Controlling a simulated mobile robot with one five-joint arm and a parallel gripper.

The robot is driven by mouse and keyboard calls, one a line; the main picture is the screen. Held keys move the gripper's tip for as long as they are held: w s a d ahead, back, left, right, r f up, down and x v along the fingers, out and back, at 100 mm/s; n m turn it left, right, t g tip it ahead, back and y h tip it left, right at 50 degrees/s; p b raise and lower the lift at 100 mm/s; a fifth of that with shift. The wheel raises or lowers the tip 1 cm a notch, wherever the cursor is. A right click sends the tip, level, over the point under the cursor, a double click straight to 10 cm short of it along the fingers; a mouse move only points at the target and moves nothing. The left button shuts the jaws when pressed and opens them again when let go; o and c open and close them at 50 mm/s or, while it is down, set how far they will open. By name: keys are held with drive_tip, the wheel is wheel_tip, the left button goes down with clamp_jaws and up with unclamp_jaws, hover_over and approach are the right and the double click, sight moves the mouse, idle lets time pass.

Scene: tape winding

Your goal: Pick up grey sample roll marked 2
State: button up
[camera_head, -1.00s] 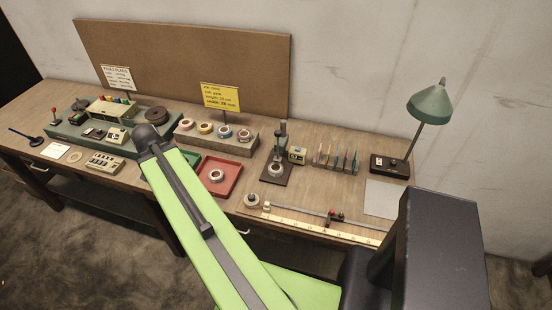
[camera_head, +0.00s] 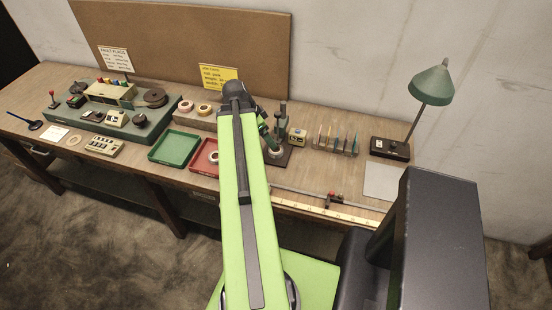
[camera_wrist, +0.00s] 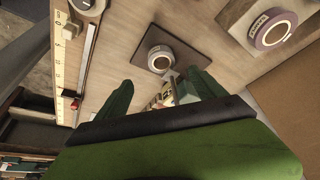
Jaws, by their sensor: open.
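I cannot make out a mark 2 on any roll. A pale grey-white roll (camera_wrist: 161,60) sits on the dark square base of a small stand, ahead of my fingertips in the wrist view; in the head view it is partly hidden by my gripper. Another pale roll (camera_wrist: 88,4) is cut off at the top left of the wrist view, by the ruler. A third pale roll (camera_head: 214,157) lies in the red tray (camera_head: 200,168), partly behind my arm. My gripper (camera_wrist: 157,88) is open and empty, its green fingers apart above the bench.
A rack (camera_head: 192,118) holds several rolls, partly hidden by my arm; one with a purple label (camera_wrist: 272,29) shows in the wrist view. The stand (camera_head: 283,122) rises beside the gripper. A slotted row of thin plates (camera_head: 336,144) and a green lamp (camera_head: 432,85) stand to the right.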

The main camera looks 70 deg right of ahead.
drive_tip(key=b, duration=0.3)
hover_over(270, 152)
wheel_tip(270, 152, down, 5)
drive_tip(key=shift+w+a+r, duration=0.15)
drive_tip(key=shift+r, duration=0.05)
drive_tip(key=shift+f, duration=0.2)
drive_tip(key=shift+r, duration=0.1)
drive_tip(key=b+x, duration=0.5)
drive_tip(key=shift+d, duration=0.3)
drive_tip(key=c, duration=1.6)
drive_tip(key=shift+o, duration=0.2)
drive_tip(key=shift+r, duration=0.1)
